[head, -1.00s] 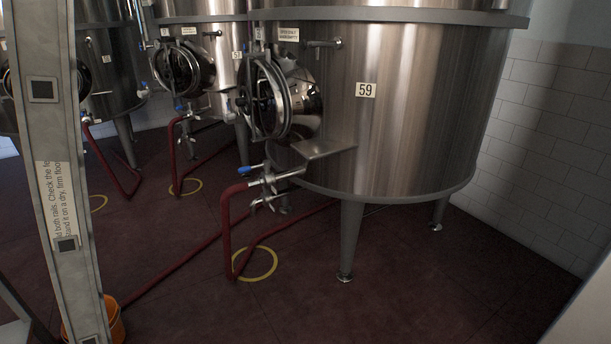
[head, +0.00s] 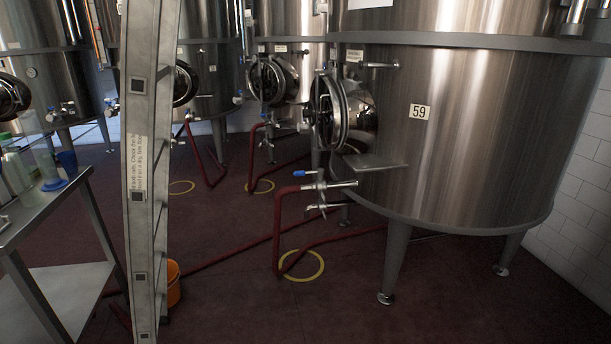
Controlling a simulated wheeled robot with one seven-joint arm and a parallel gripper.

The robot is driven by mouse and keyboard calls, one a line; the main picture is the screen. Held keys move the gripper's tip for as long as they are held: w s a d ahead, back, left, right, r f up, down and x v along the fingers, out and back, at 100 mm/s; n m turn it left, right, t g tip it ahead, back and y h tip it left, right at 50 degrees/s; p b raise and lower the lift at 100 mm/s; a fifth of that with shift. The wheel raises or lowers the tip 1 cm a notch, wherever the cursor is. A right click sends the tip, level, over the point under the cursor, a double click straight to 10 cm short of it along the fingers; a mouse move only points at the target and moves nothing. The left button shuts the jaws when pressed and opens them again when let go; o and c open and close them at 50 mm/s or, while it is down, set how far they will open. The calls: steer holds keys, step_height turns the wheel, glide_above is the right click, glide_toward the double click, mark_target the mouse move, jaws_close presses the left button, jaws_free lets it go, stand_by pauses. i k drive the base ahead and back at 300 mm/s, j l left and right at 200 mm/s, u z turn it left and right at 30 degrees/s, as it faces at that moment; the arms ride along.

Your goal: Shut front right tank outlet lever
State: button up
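The front right tank (head: 465,150) is a large steel vessel marked 59, standing on splayed legs. Its outlet pipe (head: 343,184) sticks out low on the left side, under the round manway door (head: 330,112). A lever with a blue grip (head: 303,173) sits above this outlet. The blue grip points left, roughly along the pipe. A red hose (head: 278,235) hangs from the outlet down to the floor. A second fitting (head: 322,207) is just below. My gripper is not in view.
A ladder (head: 147,170) stands upright at the left front, with an orange bucket (head: 174,290) behind it. A steel table (head: 50,205) with bottles is at far left. A yellow floor ring (head: 317,266) surrounds the hose's foot. Open floor lies in front of the tank.

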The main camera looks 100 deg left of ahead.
mark_target(307, 173)
steer(key=i+j+u, duration=0.1)
steer(key=i+u, duration=0.35)
steer(key=u, duration=0.3)
steer(key=i+u, duration=0.35)
steer(key=i+j+u, duration=0.2)
steer(key=i+u, duration=1)
steer(key=i+l+u, duration=0.1)
steer(key=i+u, duration=0.3)
steer(key=i+j+u, duration=0.15)
steer(key=i+u, duration=0.45)
steer(key=u, duration=0.2)
steer(key=i+u, duration=0.4)
steer(key=i+l+u, duration=0.15)
steer(key=u, duration=0.25)
